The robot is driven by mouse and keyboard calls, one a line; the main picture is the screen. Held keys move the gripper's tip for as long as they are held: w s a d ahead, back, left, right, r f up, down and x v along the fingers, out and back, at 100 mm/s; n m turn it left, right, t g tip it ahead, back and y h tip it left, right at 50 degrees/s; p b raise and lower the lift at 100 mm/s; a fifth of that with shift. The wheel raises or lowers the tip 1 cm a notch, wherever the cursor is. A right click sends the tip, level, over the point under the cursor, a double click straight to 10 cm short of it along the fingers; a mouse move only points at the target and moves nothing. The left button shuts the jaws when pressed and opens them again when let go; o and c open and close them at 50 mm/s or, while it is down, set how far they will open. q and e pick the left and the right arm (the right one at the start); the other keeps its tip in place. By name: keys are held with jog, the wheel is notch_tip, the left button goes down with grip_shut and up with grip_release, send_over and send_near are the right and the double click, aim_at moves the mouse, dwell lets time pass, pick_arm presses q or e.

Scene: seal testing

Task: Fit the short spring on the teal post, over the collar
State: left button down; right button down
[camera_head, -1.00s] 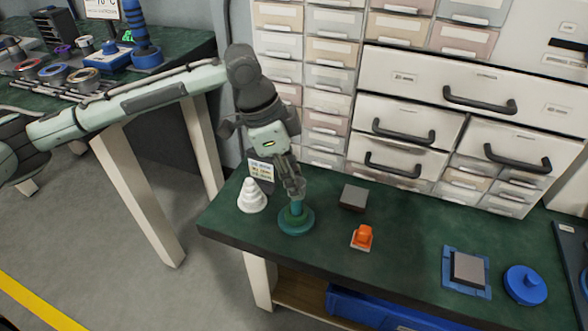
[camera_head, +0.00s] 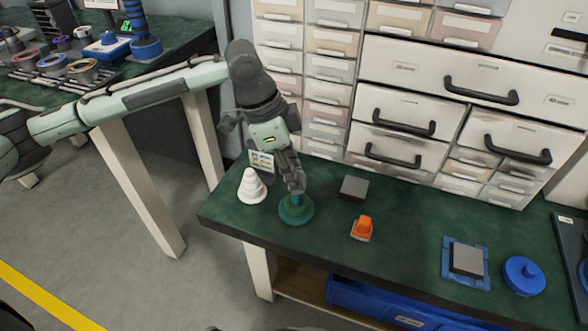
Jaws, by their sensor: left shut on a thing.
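The teal post (camera_head: 296,201) stands upright on a round teal base (camera_head: 296,213) near the left end of the green bench. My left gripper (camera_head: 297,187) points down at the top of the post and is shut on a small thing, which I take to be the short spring. The spring is mostly hidden by the fingers and too small to make out. I cannot tell whether it is around the post or just above it. The collar is not distinct at this size. My right gripper is not in view.
A white stepped cone (camera_head: 252,187) stands close left of the post, with a small printed card (camera_head: 262,162) behind. A grey block (camera_head: 354,188) and an orange part (camera_head: 362,228) are to the right. A blue tray (camera_head: 447,256) and blue lidded disc (camera_head: 524,276) lie farther right. Drawers rise behind.

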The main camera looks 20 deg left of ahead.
pick_arm(q)
jog(key=shift+f, duration=1.45)
jog(key=c, duration=1.1)
grip_release()
notch_tip(320, 180, up, 3)
jog(key=p, duration=0.4)
jog(key=shift+r, duration=2.05)
